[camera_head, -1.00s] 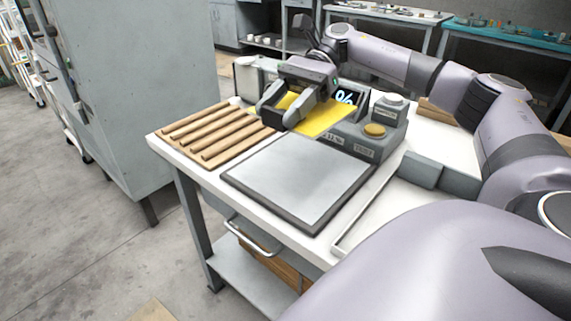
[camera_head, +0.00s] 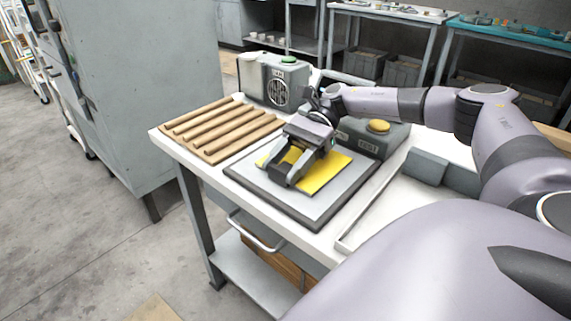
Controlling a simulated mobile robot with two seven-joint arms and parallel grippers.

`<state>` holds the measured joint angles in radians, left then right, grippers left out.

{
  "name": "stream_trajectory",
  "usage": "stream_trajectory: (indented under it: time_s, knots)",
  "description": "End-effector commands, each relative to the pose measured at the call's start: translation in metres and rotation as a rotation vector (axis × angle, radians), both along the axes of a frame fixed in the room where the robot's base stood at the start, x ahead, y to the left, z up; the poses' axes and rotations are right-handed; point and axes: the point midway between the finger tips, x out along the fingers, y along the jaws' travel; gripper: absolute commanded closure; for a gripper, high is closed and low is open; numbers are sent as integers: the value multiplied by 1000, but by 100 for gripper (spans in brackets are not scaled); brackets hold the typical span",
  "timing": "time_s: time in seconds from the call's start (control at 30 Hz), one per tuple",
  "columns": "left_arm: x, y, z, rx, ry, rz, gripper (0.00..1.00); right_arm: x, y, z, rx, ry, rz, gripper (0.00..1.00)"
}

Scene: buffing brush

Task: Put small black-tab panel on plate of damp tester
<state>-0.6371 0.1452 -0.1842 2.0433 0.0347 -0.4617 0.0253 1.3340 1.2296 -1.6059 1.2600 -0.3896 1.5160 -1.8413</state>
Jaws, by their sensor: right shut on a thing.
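A yellow panel (camera_head: 325,172) is over the grey plate with a dark border (camera_head: 318,206), which lies in front of the damp tester (camera_head: 360,140). My right gripper (camera_head: 283,171) is shut on the panel and reaches down over the plate's far-left part. The gripper covers the middle of the panel, and no black tab shows. I cannot tell whether the panel touches the plate or hangs just above it. The tester has a yellow button (camera_head: 378,126), and my right arm and gripper hide part of its body. My left gripper is not in view.
A wooden slotted rack (camera_head: 218,131) stands left of the plate. A grey device with a green button and round grille (camera_head: 281,84) stands behind. A shallow white tray (camera_head: 405,205) and a grey block (camera_head: 427,166) lie to the right. A tall grey cabinet (camera_head: 140,90) stands left of the table.

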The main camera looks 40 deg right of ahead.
Motion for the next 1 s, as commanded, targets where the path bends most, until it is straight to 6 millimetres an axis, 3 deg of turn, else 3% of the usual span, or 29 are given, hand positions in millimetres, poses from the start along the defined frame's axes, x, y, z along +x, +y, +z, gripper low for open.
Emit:
stream_trajectory:
  time_s: [0.03, 0.07, 0.1, 0.13, 0.5, 1.0]
  knots:
    - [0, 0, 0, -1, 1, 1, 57, 0, 0, 0, 0, 0, 1, 79]
    - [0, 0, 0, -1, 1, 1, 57, 0, 0, 0, 0, 0, 1, 38]
    - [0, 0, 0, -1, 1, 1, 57, 0, 0, 0, 0, 0, 1, 25]
    - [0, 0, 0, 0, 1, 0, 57, 0, 0, 0, 0, 1, 1, 22]
    - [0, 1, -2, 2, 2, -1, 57, 1, -4, 1, -1, 0, 0, 22]
    - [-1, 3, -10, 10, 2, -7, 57, 6, -60, 25, -1, -1, 0, 22]
